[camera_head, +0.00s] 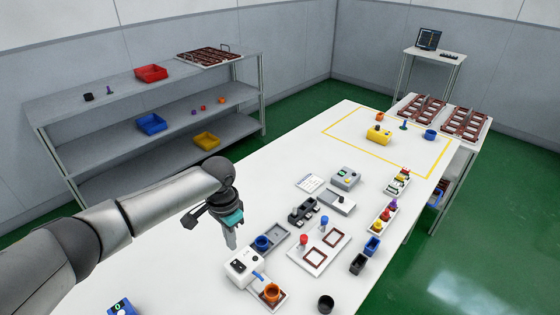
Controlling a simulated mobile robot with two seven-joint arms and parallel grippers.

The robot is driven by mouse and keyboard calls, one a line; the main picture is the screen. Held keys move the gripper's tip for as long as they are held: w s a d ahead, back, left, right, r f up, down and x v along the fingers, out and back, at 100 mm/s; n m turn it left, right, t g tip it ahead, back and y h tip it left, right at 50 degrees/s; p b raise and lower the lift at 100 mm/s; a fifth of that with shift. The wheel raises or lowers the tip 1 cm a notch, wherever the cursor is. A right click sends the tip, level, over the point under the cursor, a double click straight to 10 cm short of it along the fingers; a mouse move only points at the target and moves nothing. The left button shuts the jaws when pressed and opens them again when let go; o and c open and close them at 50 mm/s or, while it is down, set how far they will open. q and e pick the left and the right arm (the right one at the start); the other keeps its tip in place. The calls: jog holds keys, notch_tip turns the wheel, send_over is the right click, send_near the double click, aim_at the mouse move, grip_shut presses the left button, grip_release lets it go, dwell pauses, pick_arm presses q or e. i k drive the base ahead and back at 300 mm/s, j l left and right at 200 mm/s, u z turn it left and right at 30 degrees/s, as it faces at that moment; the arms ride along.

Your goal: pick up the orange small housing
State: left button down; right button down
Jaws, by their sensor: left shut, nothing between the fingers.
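A smaller-looking orange piece (380,117) stands far back, inside the yellow outline, and another small orange piece (222,100) lies on the shelf rack. I cannot tell from size which is the small housing. My left gripper (231,241) points down above the table, behind and left of the near orange housing. It is shut and empty, apart from all the orange pieces. My right gripper is out of view.
A grey tray with a blue cup (262,243) is right of the gripper. A white board with brown frames (312,257) and red and blue pegs lies farther right. A black cup (325,304) stands near the front.

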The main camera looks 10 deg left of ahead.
aim_at(272, 292)
jog(key=k, duration=1)
